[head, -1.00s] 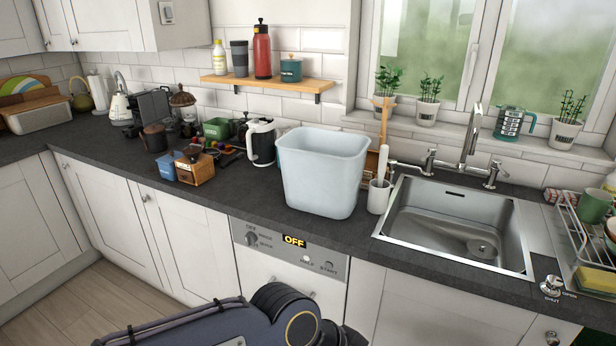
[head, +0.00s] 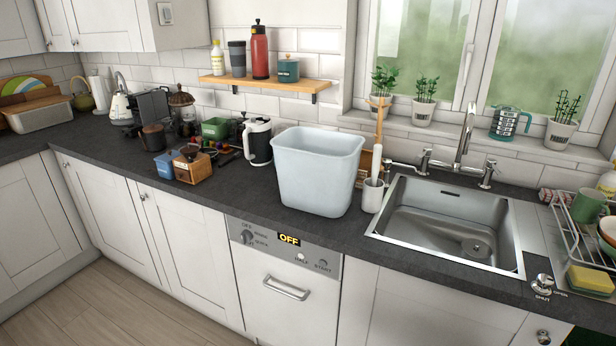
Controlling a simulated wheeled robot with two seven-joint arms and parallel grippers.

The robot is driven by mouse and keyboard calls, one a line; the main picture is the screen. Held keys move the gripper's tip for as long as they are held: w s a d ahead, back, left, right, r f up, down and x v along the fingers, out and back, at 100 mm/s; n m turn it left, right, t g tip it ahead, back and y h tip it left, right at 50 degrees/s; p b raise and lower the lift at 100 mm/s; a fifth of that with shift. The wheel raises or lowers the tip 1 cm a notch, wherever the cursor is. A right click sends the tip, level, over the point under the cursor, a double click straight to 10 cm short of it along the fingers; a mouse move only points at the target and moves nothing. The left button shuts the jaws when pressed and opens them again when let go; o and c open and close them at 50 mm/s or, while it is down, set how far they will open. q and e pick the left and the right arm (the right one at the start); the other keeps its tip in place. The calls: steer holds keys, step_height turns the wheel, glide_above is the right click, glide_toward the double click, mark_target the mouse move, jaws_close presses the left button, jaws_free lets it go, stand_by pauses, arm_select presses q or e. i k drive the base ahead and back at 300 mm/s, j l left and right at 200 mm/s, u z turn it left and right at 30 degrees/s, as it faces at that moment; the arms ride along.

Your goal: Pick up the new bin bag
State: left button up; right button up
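A pale blue-white bin (head: 316,176) stands upright on the dark slate worktop, left of the sink. Its inside is only partly visible, and no bag shows over its rim. I cannot make out a new bin bag anywhere in the head view. Neither of my grippers is in view.
A sink (head: 450,225) lies right of the bin, with a white utensil pot (head: 373,195) between them. A kettle-like jug (head: 257,141), a wooden grinder (head: 193,168) and a blue container (head: 168,165) stand to the left. The front strip of worktop (head: 235,195) is clear.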

mark_target(317, 168)
steer(key=i+j+z, duration=0.1)
steer(key=j, duration=0.25)
steer(key=i+j+z, duration=0.1)
steer(key=i+j, duration=0.15)
steer(key=i+j+z, duration=0.1)
steer(key=j, duration=0.35)
steer(key=i+j+z, duration=0.1)
steer(key=j, duration=0.3)
steer(key=i+j+z, duration=0.1)
steer(key=i+j, duration=0.15)
steer(key=i+j+z, duration=0.1)
steer(key=j, duration=0.4)
